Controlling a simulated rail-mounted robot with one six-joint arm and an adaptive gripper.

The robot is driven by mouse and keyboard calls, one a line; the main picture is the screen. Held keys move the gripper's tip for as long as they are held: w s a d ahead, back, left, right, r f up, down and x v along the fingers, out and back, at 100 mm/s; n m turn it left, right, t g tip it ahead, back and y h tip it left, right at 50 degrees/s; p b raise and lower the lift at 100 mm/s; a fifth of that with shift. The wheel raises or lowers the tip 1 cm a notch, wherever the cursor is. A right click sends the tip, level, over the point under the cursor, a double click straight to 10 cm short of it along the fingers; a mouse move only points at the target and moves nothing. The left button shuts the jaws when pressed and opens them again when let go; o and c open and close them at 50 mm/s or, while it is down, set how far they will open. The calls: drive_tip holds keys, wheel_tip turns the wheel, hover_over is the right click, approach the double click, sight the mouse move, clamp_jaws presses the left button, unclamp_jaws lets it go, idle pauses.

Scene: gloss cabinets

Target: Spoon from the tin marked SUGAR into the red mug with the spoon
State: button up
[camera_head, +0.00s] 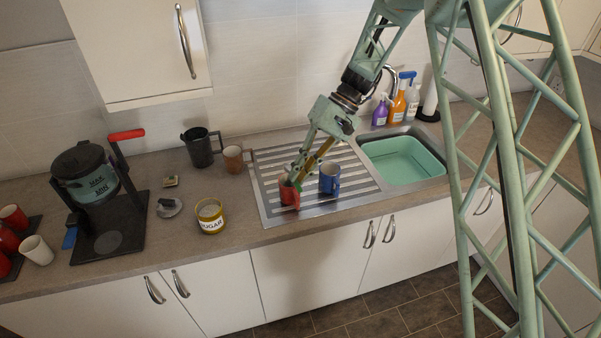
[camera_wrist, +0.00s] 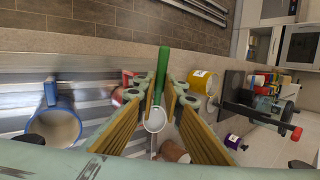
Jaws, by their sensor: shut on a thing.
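The tin marked SUGAR (camera_head: 211,221), yellow with a white label, stands on the worktop left of the drainer; it also shows in the wrist view (camera_wrist: 199,84). The red mug (camera_head: 288,195) stands on the drainer, directly below or beside my fingertips; in the wrist view it is mostly hidden behind a finger. My gripper (camera_head: 297,178) is shut on the spoon (camera_wrist: 162,72) by its green handle. The spoon's pale bowl (camera_wrist: 155,121) shows between the yellow finger pads. I cannot tell whether the bowl holds sugar, or whether it is over the red mug.
A blue mug (camera_head: 329,180) stands close right of the red one. A brown mug (camera_head: 233,160) and black jug (camera_head: 201,148) stand behind. The sink (camera_head: 405,160) and spray bottles (camera_head: 397,108) are right. A coffee maker (camera_head: 88,178) stands left. Worktop is clear around the tin's front.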

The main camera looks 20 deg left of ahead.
drive_tip(key=shift+s+a+r+t+h+p, duration=0.1)
drive_tip(key=shift+a+r+t+h+p, duration=0.2)
drive_tip(key=shift+t+h+p, duration=0.45)
drive_tip(key=shift+s+a+r+t+h+p, duration=0.15)
drive_tip(key=shift+r+t+h+p, duration=0.2)
drive_tip(key=shift+h+p, duration=0.7)
drive_tip(key=shift+a+r+t+h+p, duration=0.15)
drive_tip(key=shift+t+h+p, duration=0.3)
drive_tip(key=shift+h, duration=0.45)
drive_tip(key=shift+t+h, duration=0.25)
drive_tip(key=shift+h, duration=0.15)
drive_tip(key=shift+s, duration=0.1)
